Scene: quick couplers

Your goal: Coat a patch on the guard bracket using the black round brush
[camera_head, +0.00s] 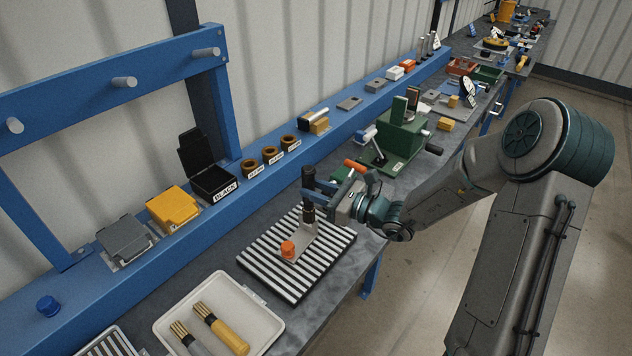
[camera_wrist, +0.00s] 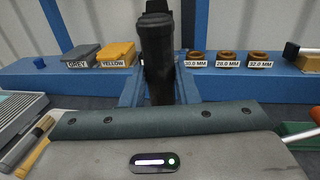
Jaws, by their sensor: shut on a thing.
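The black round brush (camera_head: 308,182) is upright in my gripper (camera_head: 318,187), which is shut on its handle. In the wrist view the black handle (camera_wrist: 158,62) rises between the blue fingers. The guard bracket (camera_head: 302,238), a pale plate with an orange part (camera_head: 288,249) on it, lies on the black-and-white striped mat (camera_head: 262,266). The brush's lower end is over the far part of the bracket; I cannot tell whether it touches. Its bristles and any coat are too small to make out. The black paint pot (camera_head: 213,181) stands open on the blue shelf.
A yellow pot (camera_head: 174,207) and a grey pot (camera_head: 124,240) stand closed on the shelf. Several brown rings (camera_head: 270,154) sit beside the black pot. A white tray (camera_head: 262,309) with two brushes is at the front. A green machine (camera_head: 402,140) stands right of the mat.

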